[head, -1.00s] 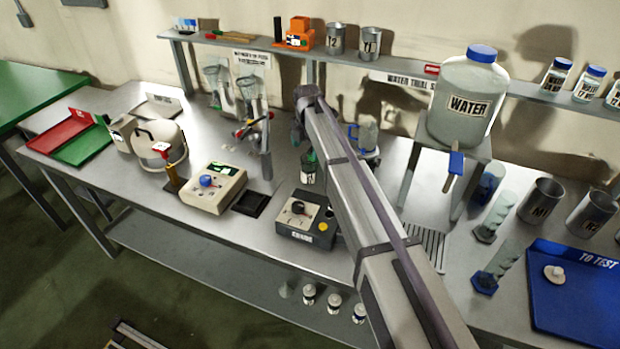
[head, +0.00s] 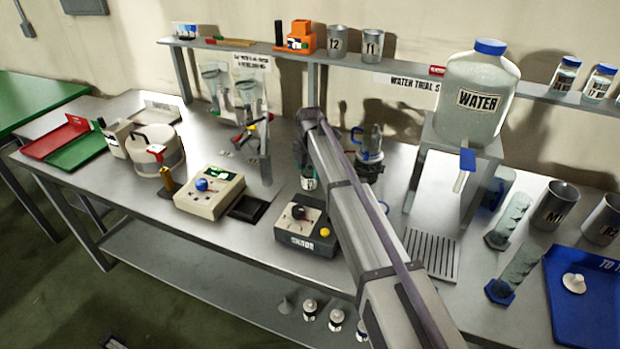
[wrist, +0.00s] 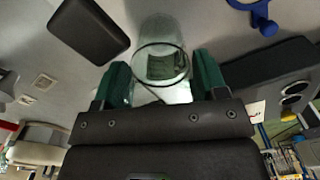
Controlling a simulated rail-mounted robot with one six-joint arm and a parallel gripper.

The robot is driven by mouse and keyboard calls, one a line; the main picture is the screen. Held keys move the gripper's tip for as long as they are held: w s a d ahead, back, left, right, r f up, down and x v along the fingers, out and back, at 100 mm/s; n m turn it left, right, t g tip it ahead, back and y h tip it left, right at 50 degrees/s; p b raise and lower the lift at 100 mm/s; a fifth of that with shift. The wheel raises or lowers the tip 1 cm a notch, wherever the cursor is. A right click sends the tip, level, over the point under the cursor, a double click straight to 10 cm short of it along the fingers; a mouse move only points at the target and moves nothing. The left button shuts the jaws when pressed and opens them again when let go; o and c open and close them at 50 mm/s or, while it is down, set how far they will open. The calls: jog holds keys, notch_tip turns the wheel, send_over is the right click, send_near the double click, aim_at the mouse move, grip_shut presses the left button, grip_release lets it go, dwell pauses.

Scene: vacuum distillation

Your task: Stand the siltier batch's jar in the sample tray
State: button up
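My gripper (wrist: 162,75) has green fingers on both sides of a clear glass jar (wrist: 160,38). They appear to press against it near its round rim. A greenish patch shows inside the rim. Two labelled jars (head: 565,75) (head: 600,82) stand on the wall shelf. A blue tray (head: 570,315) at the right edge has partly cut-off lettering and a white piece on it.
The water jug (head: 475,95) stands on a raised stand right of my arm. Red (head: 52,142) and green trays lie far left.

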jog(key=shift+r, duration=0.1)
jog(key=c, duration=0.7)
